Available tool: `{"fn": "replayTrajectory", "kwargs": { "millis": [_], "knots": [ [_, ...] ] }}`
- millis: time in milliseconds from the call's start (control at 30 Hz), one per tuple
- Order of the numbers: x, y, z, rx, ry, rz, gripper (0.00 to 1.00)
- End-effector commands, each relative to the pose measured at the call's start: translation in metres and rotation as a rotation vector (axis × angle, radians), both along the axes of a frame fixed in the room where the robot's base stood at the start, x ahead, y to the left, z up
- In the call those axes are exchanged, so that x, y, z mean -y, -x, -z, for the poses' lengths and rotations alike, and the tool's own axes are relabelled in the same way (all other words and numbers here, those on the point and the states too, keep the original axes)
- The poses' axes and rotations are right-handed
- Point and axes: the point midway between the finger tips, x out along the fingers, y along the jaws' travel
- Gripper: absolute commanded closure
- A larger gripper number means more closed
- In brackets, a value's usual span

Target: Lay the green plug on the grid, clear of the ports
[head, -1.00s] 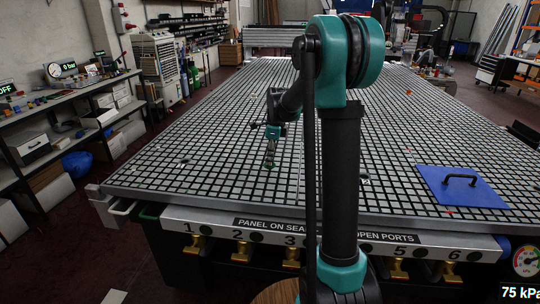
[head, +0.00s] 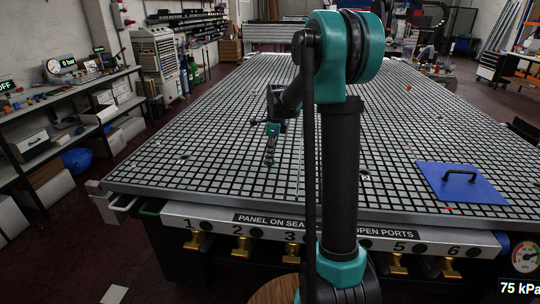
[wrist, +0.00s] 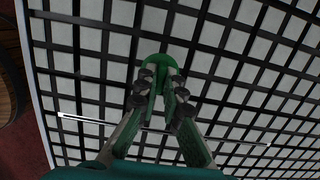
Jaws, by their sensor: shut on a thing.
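The green plug (wrist: 155,68) shows in the wrist view as a rounded green piece between my fingertips. My gripper (wrist: 157,90) is shut on it, and dark finger pads press on both sides. In the head view my gripper (head: 270,153) points down over the near left-middle part of the grid table (head: 225,187), with its tip close to the surface. The plug is too small there to make out clearly, and I cannot tell whether it touches the grid. In the wrist view, grey squares and black grooves surround the plug. No port shows beside it, but my fingers hide part of the grid.
A blue panel with a black handle (head: 432,172) lies on the grid at right. Numbered brass valves (head: 243,249) line the table's front below the label. Shelves (head: 60,115) stand at left. Most of the grid is bare.

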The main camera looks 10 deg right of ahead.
Motion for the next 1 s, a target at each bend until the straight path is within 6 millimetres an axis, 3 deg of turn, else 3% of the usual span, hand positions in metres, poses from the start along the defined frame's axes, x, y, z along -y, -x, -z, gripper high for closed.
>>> {"fn": "replayTrajectory", "kwargs": {
  "millis": [567,600,767,1000],
  "knots": [
    [0.0,0.0,0.0108,0.0,0.0,0.0,1.0],
    [0.0,0.0,0.0109,0.0,0.0,0.0,0.9],
    [0.0,0.0,0.0107,0.0,0.0,0.0,0.7],
    [0.0001,-0.0001,0.0106,0.0,0.0,0.0,0.68]
  ]
}}
